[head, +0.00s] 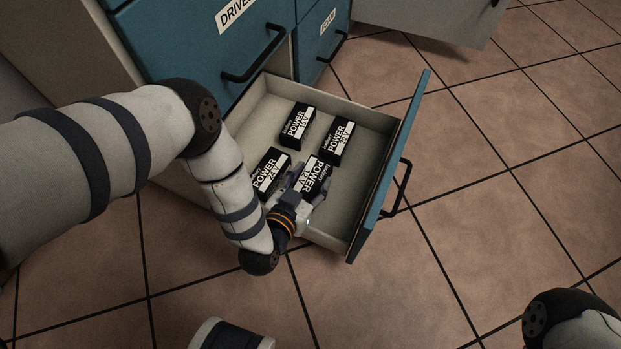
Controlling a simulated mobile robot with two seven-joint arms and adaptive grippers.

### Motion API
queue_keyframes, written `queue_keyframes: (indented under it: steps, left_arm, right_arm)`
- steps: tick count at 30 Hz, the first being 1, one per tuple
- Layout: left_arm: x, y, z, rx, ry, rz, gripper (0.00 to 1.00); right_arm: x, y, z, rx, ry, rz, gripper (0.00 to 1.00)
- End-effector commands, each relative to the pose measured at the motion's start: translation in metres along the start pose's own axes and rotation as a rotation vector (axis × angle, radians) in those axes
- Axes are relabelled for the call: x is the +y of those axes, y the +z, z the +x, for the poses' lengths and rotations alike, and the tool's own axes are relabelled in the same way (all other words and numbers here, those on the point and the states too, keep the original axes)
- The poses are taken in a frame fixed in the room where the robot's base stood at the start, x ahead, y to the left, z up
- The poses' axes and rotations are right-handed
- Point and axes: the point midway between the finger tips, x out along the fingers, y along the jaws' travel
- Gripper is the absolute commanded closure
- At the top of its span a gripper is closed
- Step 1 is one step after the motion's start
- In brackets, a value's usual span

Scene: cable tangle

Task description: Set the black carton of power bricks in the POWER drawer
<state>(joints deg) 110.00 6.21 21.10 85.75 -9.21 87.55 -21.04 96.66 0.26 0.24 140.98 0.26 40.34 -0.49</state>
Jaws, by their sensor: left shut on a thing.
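A drawer (377,122) with a blue front is pulled open and holds several black cartons marked POWER. My left gripper (306,182) is inside the drawer, near its front left part, shut on a black carton (316,177) marked POWER 12 V. I cannot tell whether this carton touches the drawer floor. Another black carton (270,171) lies close to its left. Two more black cartons, one at the back (297,125) and one to the right (338,141), lie on the drawer floor. My right gripper does not show; only part of my right arm is at the lower right.
A shut blue drawer labelled DRIVE... (200,45) is above the open one. Another blue drawer (322,30) with a small label is beside it. A pale panel (425,25) stands out at the top. The tiled floor (480,220) right of the drawer is clear.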

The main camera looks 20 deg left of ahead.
Motion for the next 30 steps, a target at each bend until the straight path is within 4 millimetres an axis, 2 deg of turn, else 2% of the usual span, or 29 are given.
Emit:
queue_keyframes:
  steps: [13, 14, 15, 16, 26, 28, 30]
  left_arm:
    - [0.000, 0.010, 0.004, 0.000, 0.000, 0.001, 0.93]
    - [0.000, 0.011, 0.004, -0.002, 0.000, 0.001, 0.45]
    - [0.000, 0.011, 0.004, -0.001, 0.000, 0.001, 0.36]
    - [0.000, 0.011, 0.004, -0.001, 0.000, 0.001, 0.32]
    - [0.000, 0.006, 0.003, -0.001, 0.000, 0.000, 0.32]
    - [0.000, -0.006, -0.002, 0.002, -0.001, -0.001, 0.32]
    - [0.001, -0.004, -0.020, -0.004, 0.001, 0.000, 0.32]
  right_arm:
    - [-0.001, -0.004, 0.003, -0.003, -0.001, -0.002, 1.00]
    - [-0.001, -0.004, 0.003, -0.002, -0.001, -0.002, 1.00]
    - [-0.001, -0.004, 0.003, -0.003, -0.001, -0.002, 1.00]
    - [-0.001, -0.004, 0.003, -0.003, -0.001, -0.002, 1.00]
    - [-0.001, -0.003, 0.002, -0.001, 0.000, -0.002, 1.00]
    - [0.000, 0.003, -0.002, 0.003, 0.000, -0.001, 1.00]
    - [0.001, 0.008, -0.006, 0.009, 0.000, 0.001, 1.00]
